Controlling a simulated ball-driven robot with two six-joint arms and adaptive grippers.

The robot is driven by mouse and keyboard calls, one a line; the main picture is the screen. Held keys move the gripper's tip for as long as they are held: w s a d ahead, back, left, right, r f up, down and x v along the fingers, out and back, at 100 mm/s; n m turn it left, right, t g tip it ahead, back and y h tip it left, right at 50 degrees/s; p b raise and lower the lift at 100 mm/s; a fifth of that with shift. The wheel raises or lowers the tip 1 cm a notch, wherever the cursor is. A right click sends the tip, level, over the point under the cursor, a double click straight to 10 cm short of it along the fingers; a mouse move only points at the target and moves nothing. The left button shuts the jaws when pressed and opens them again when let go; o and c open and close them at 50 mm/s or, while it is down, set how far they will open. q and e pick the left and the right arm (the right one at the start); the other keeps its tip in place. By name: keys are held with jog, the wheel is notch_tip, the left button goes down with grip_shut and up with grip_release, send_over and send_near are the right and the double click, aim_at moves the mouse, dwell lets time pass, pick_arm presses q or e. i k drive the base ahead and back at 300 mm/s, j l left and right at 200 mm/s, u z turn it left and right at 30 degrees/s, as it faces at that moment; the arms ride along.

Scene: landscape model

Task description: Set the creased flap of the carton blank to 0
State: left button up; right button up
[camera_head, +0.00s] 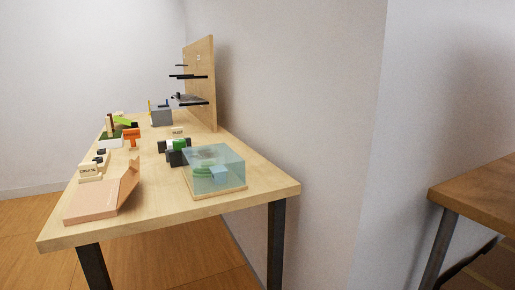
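The carton blank (92,202) is a flat salmon-pink sheet near the front left corner of the wooden table. Its creased flap (130,186) is on the right side and stands tilted up from the flat part. A small sign that seems to read "CREASE" (89,171) stands just behind the blank. Neither of my grippers shows in this view.
A clear bluish box (226,170) on a wooden base stands right of the blank. Dark and green blocks (178,153), an orange item (132,137) and a grey box (161,116) stand farther back. A wooden board with dark shelves (202,75) rises behind. Bare tabletop (160,215) lies in front.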

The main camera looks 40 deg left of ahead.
aim_at(130, 179)
jog(key=i+u, duration=0.25)
jog(key=u, duration=0.2)
jog(key=i+l+u, duration=0.1)
jog(key=i+u, duration=0.15)
jog(key=u, duration=0.15)
jog(key=i+l+u, duration=0.15)
jog(key=u, duration=0.3)
jog(key=i+l+u, duration=0.25)
jog(key=u, duration=0.15)
